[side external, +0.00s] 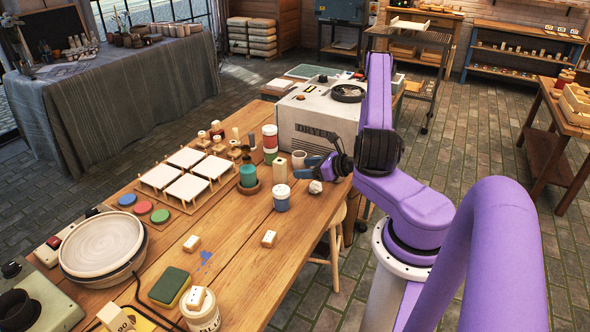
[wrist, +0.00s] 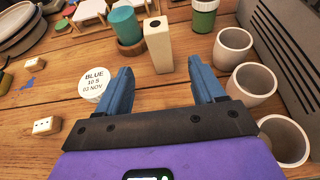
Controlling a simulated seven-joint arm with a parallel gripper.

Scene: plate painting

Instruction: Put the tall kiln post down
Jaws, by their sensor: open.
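The tall kiln post (side external: 280,171) is a cream, square-sided block with a dark hole in its top. It stands upright on the wooden table (side external: 238,235), near the front of the white kiln-like machine. In the wrist view the post (wrist: 158,48) stands just beyond my fingertips, roughly centred between them, with nothing seen touching it. My gripper (side external: 318,163) has its blue fingers apart and empty, low over the table to the right of the post. In the wrist view my gripper (wrist: 160,72) shows bare table between its fingers.
A jar lidded "BLUE" (wrist: 95,84) sits close by my left finger. Pale cups (wrist: 250,84) line the right side, by the machine (side external: 315,118). A teal cylinder (wrist: 126,25) and a green-labelled jar (wrist: 204,15) flank the post. Two dotted white blocks (side external: 269,238) lie on clearer table.

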